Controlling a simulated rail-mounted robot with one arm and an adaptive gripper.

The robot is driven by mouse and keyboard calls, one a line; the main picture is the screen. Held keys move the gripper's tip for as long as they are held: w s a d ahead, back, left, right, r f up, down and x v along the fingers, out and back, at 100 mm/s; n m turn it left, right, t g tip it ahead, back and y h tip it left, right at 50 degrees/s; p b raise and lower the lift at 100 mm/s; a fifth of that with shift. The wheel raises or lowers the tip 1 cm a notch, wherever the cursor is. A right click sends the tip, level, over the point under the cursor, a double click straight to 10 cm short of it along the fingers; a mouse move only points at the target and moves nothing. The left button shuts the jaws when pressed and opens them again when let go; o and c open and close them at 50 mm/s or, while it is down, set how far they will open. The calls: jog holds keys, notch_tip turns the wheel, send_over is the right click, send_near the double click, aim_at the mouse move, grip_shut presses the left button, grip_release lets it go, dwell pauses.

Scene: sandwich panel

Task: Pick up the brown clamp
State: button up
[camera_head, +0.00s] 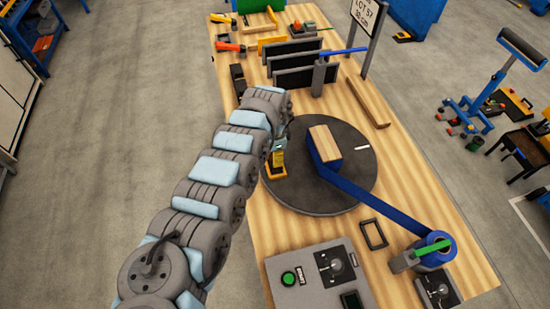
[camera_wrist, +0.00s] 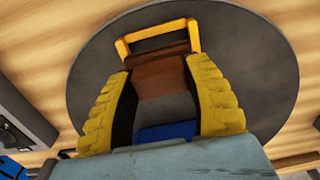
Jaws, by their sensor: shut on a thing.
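The brown clamp (camera_wrist: 160,77) shows in the wrist view between the two yellow fingers of my gripper (camera_wrist: 163,68). A blue part shows close to the palm. In the head view my gripper (camera_head: 277,158) is over the left part of the dark round plate (camera_head: 305,196). There the clamp is mostly hidden by the gripper and arm. I cannot tell whether it touches the plate.
A blue block with a wooden top (camera_head: 325,143) stands on the plate, just right of my gripper. A blue strip runs from it to a tape roll (camera_head: 432,248). Dark upright panels (camera_head: 302,70) stand behind. A control box (camera_head: 318,279) lies in front.

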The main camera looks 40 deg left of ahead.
jog(key=s+d+r+p, duration=0.9)
jog(key=s+p, duration=0.1)
jog(key=p, duration=0.6)
jog(key=shift+r+p, duration=0.35)
dwell(0.5)
